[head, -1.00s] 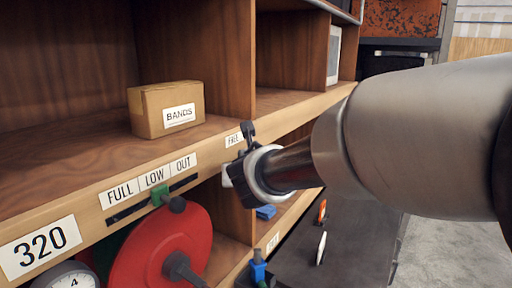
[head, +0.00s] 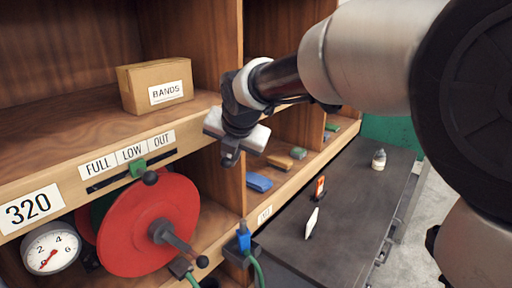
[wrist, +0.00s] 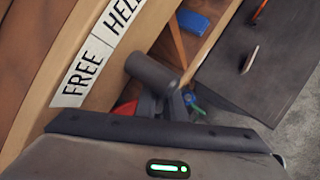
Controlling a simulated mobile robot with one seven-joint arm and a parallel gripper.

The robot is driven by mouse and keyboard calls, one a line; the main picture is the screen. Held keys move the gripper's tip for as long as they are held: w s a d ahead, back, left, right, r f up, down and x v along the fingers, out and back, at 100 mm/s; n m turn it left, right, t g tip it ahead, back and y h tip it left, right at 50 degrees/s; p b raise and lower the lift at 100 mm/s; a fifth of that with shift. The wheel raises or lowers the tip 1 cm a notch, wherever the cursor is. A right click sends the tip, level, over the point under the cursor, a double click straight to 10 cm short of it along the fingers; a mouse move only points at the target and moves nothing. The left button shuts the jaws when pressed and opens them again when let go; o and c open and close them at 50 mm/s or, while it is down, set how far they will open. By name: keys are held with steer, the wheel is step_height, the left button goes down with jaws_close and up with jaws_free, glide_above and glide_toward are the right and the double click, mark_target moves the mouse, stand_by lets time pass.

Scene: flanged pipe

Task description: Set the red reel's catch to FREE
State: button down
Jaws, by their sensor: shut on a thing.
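The red reel (head: 150,225) sits in the lower shelf bay at left, with a crank on its face. In the head view my gripper (head: 231,150) is at the shelf rail, right of the reel, and hides the catch and its labels. In the wrist view the FREE label (wrist: 86,70) and HELD label (wrist: 124,12) sit side by side on the rail. A dark grey cylinder (wrist: 150,72), which looks like the catch's knob, stands beside them at my fingers. My gripper is shut on it. The catch's exact setting cannot be told.
A dark bench top (head: 345,190) at right holds a few small items. A blue connector (head: 243,238) is below my gripper.

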steer(key=shift+s+a+r+m+g+y, duration=0.2)
steer(key=shift+m+g+y, duration=0.1)
steer(key=shift+g, duration=0.2)
steer(key=c, duration=1.8)
jaws_free()
steer(key=shift+c, duration=0.2)
steer(key=shift+s, duration=0.1)
steer(key=b+v, duration=0.1)
steer(key=v, duration=1.6)
steer(key=shift+d+r, duration=0.15)
